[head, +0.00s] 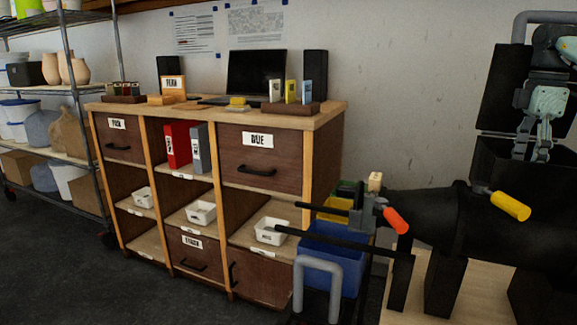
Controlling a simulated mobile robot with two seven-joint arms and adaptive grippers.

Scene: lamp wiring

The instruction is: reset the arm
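My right gripper (530,154) is at the upper right in the head view, with teal-grey links and its fingers pointing down. The two fingers look apart, with nothing seen between them. It hangs in front of a black box-like form at the right edge, apart from the cabinet. My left gripper is not in view.
A wooden cabinet (325,114) with drawers and cubbies stands against the wall, carrying a laptop (257,70) and speakers. A metal shelf rack (70,90) stands left. A blue bin (330,258), a red handle (396,220) and a yellow handle (510,206) are at right. Left foreground floor is clear.

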